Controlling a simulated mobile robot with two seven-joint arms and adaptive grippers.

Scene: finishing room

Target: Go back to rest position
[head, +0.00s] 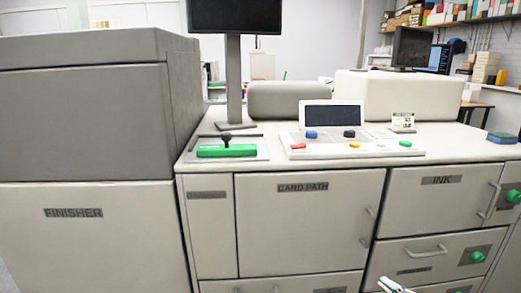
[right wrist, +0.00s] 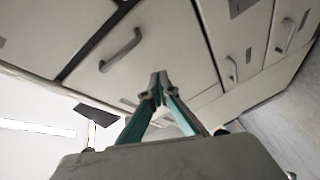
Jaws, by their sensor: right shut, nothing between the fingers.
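My right gripper (head: 394,287) shows at the bottom edge of the head view, in front of the lower drawers of the machine. In the right wrist view the right gripper (right wrist: 158,86) has its two teal fingers meeting at the tips, shut with nothing between them. The cabinet front with its handles lies beyond the fingers there. My left gripper is not in the head view.
The grey-white machine has a FINISHER block (head: 90,235) at left, a CARD PATH door (head: 305,235) and an INK drawer (head: 430,200) with handles. A control panel (head: 345,148), a green lever block (head: 227,151) and a monitor (head: 234,15) stand on top.

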